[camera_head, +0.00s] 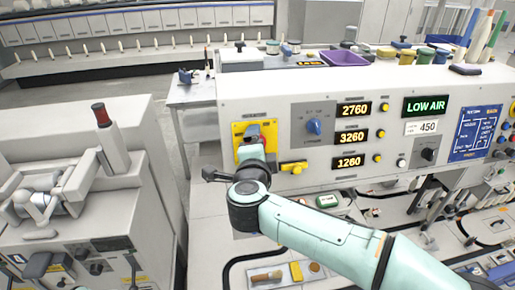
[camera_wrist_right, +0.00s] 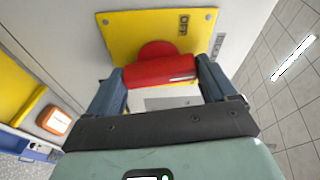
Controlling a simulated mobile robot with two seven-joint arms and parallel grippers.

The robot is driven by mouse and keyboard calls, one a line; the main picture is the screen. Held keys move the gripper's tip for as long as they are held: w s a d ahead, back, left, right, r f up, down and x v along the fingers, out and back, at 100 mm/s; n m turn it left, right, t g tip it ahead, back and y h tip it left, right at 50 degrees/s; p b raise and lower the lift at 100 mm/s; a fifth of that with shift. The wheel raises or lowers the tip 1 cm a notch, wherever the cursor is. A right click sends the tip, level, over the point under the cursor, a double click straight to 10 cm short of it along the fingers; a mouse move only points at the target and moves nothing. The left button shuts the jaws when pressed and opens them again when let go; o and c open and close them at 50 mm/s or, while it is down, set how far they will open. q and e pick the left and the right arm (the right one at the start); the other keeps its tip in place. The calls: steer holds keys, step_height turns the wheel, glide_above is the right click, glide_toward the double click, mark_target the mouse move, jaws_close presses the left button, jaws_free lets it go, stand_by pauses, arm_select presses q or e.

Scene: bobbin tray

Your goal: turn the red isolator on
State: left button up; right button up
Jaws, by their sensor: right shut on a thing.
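The red isolator (camera_head: 257,139) is a red handle on a yellow plate (camera_head: 239,130) at the left end of the grey panel. In the right wrist view the red handle (camera_wrist_right: 158,72) lies across between the two fingers of my right gripper (camera_wrist_right: 160,76), which is shut on it. A white mark shows near the handle's right end. An OFF label (camera_wrist_right: 183,25) shows on the yellow plate (camera_wrist_right: 120,28) beyond the handle. In the head view my right gripper (camera_head: 254,153) covers the lower part of the isolator. My left gripper is not in view.
Right of the isolator are a yellow handle (camera_head: 293,168), a blue knob (camera_head: 314,126) and lit displays reading 2760, 3260 and 1260. A LOW AIR sign (camera_head: 426,106) is lit. A machine with a red-topped post (camera_head: 101,115) stands at left.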

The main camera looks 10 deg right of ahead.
steer(key=shift+d+r+m+g, duration=0.1)
steer(key=shift+m+g, duration=0.2)
steer(key=shift+m, duration=0.6)
steer(key=o, duration=0.8)
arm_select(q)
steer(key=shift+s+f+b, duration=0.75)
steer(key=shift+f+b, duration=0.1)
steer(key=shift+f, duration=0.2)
arm_select(e)
steer(key=shift+o, duration=0.2)
steer(key=v, duration=1.3)
steer(key=shift+s, duration=0.2)
